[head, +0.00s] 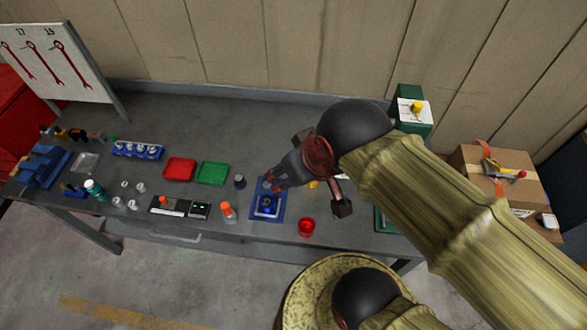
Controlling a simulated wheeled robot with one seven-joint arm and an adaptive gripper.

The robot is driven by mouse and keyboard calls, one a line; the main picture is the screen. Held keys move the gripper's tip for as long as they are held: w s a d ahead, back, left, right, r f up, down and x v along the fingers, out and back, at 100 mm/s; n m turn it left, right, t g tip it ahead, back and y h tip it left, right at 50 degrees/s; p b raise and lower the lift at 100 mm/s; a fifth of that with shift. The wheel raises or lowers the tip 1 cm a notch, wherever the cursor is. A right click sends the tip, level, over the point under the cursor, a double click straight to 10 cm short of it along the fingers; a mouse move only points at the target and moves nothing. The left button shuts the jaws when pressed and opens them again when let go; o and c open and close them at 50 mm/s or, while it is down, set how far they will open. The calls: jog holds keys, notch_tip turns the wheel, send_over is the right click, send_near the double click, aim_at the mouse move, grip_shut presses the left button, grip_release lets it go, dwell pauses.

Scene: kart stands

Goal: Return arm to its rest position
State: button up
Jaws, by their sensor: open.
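My gripper (270,185) is at the end of my arm, which reaches in from the lower right over the grey workbench (255,130). Its fingers point down and to the left, above a blue square mat (258,215) near the bench's front edge. The jaws are open and I see nothing held between them. A dark blue round thing (266,203) sits on the mat just below the fingertips. I cannot tell whether the fingers touch it. My arm hides part of the bench's right side.
A red tray (180,169) and a green tray (212,173) lie left of the gripper. A red cup (306,227) and an orange-capped bottle (227,212) stand near the front edge. A green box (411,110) and a cardboard box (520,180) are at right. The bench's back strip is clear.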

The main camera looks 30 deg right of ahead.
jog(key=shift+f, duration=0.1)
notch_tip(320, 180, down, 12)
jog(key=b, duration=1.2)
